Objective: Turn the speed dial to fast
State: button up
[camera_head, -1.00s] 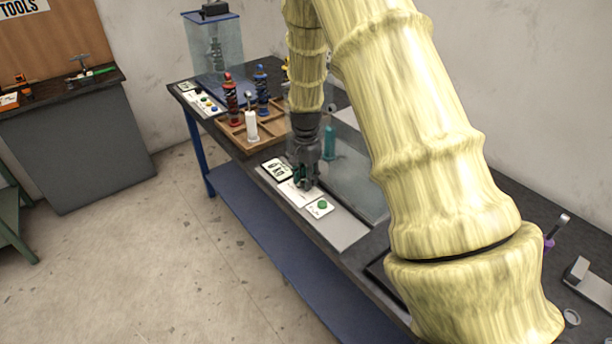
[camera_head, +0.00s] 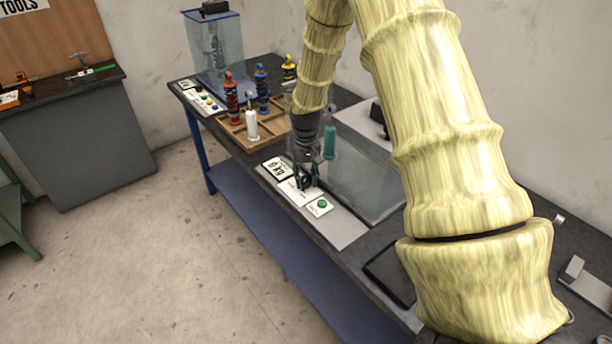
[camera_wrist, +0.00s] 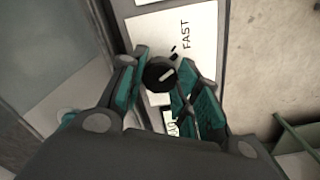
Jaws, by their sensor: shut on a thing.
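The speed dial is a round black knob (camera_wrist: 160,73) with a white pointer line, on a white plate (camera_wrist: 178,28) lettered FAST. Its pointer slants toward the upper right of the wrist picture, on the side of the FAST lettering. My gripper (camera_wrist: 163,84) is shut on the knob, one teal-padded finger on each side. In the head view my gripper (camera_head: 308,184) points down at the panel and hides the dial. The dial's other lettering is mostly hidden by the fingers.
A green button (camera_head: 321,204) lies right of the gripper, and a black-and-white display (camera_head: 276,168) lies left. A clear-walled chamber (camera_head: 365,182) stands behind. A wooden tray (camera_head: 235,131) holds upright shock absorbers farther left. Open floor (camera_head: 200,240) lies in front of the bench.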

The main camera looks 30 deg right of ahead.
aim_at(306, 179)
jog(key=shift+n, duration=1.5)
jog(key=o, duration=1)
jog(key=shift+s, duration=0.1)
notch_tip(306, 179, up, 12)
jog(key=shift+r, duration=0.1)
